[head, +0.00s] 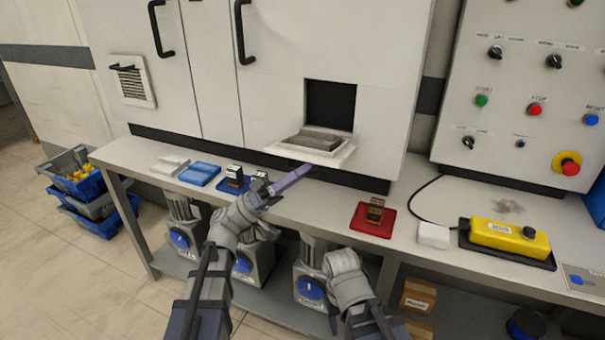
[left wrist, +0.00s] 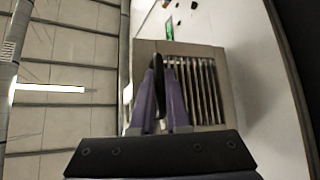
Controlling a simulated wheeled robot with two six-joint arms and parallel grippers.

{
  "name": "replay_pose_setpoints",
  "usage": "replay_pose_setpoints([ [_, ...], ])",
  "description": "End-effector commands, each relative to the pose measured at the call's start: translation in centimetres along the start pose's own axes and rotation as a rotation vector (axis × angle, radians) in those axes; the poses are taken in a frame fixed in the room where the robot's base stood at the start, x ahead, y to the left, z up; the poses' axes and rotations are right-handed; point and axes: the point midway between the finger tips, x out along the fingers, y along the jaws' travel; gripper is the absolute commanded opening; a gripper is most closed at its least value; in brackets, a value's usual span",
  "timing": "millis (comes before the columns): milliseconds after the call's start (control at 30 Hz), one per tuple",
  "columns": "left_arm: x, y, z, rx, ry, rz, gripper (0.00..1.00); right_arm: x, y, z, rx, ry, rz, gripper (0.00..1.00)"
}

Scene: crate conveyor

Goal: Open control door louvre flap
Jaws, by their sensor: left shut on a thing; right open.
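The louvre flap (head: 335,158) on the cabinet door is swung down about level below a dark square opening (head: 330,103). Its inner side faces up, with a grey raised block on it. My left gripper (head: 305,170) is at the flap's front left edge. In the left wrist view, its purple fingers (left wrist: 160,95) are shut on the flap's black handle (left wrist: 158,82), with the slatted face (left wrist: 200,90) behind them. The handle is hidden in the head view. My right gripper (head: 335,318) is low at the bench's front, open, its fingertips mostly hidden.
Another louvre flap (head: 132,82) at upper left is shut. The bench (head: 290,215) below carries white and blue trays, a red tray (head: 373,222) with a small part, a white block (head: 433,235) and a yellow pendant (head: 508,238). A control panel (head: 520,90) stands at right.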

Motion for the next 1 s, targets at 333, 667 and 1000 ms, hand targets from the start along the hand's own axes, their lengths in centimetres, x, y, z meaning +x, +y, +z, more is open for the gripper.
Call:
replay_pose_setpoints([
  [333,-1.1,-1.2,1.0,0.000,0.000,-0.003,0.00,1.8,-0.2,-0.1,-0.004,0.001,-0.002,0.50],
  [667,-1.4,-1.5,1.3,-0.001,0.000,-0.003,0.00,2.4,-0.3,-0.2,-0.005,0.002,-0.003,0.50],
  [1000,-1.4,-1.5,1.3,-0.001,0.000,-0.002,0.00,2.4,-0.3,-0.2,-0.005,0.002,-0.003,0.50],
])
